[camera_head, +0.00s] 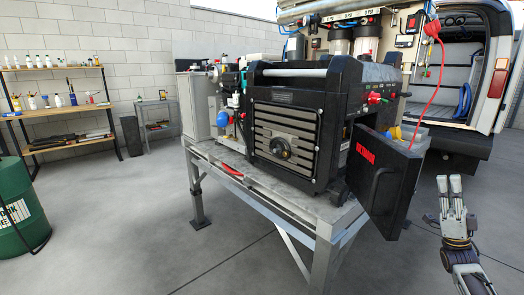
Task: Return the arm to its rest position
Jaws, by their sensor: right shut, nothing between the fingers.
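My right gripper (450,186) is at the lower right of the head view, fingers pointing up and shut with nothing between them. It is apart from the machine, to the right of the open black door panel (384,185). The black machine (287,135) with a slatted front stands on a grey metal table (315,207). A red cable (440,75) hangs from the upper right to the top of the door panel. My left gripper is not in the view.
A van (497,65) with an open rear stands behind on the right. A green barrel (20,208) stands at the left edge. Shelves (62,108) with bottles line the back wall. The floor around my right gripper looks clear.

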